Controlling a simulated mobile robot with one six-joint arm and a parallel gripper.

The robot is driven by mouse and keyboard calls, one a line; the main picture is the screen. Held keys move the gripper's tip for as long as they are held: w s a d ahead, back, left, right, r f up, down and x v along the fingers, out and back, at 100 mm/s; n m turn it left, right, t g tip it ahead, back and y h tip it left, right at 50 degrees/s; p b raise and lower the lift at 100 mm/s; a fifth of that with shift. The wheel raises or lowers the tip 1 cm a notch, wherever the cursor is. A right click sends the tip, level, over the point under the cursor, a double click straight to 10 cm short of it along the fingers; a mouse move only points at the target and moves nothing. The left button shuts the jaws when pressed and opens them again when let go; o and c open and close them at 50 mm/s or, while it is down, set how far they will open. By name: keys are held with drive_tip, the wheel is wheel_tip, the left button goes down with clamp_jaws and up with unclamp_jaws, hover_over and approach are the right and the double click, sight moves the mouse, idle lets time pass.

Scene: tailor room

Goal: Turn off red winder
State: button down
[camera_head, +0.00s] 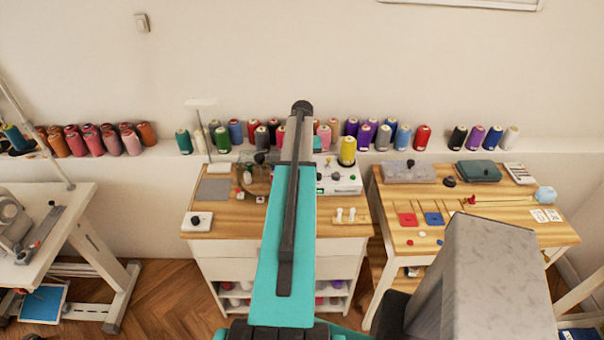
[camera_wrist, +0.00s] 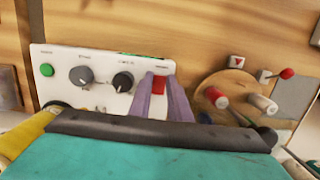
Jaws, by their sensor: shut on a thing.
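In the wrist view, a white control box (camera_wrist: 100,78) carries a green button, a grey knob (camera_wrist: 80,76), a black knob (camera_wrist: 123,81) and a red switch (camera_wrist: 159,86). My gripper (camera_wrist: 156,92) has its two purple-grey fingers on either side of the red switch and is shut on it. Beside the box is a round wooden winder base (camera_wrist: 226,83) with a red bobbin (camera_wrist: 216,97) and a white bobbin (camera_wrist: 262,103). In the head view the box (camera_head: 340,184) shows at the right of my arm, which hides my gripper and the switch.
A yellow thread cone (camera_head: 347,151) stands at the back of the box. A white dial box (camera_head: 197,221) and a grey mat (camera_head: 213,190) lie on the wooden table (camera_head: 235,220). Several thread cones line the wall ledge. Another wooden table (camera_head: 480,227) stands at the right.

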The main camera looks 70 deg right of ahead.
drive_tip(key=shift+d+g+y+p, duration=0.25)
drive_tip(key=shift+g+y+p, duration=0.1)
drive_tip(key=shift+y, duration=0.35)
drive_tip(key=c, duration=1.6)
unclamp_jaws()
drive_tip(key=shift+c, duration=0.2)
drive_tip(key=shift+r, duration=0.1)
drive_tip(key=shift+w+d+r, duration=0.1)
drive_tip(key=shift+r, duration=0.3)
drive_tip(key=p+v, duration=0.3)
drive_tip(key=v, duration=0.3)
drive_tip(key=shift+r, duration=0.3)
drive_tip(key=shift+d, duration=0.1)
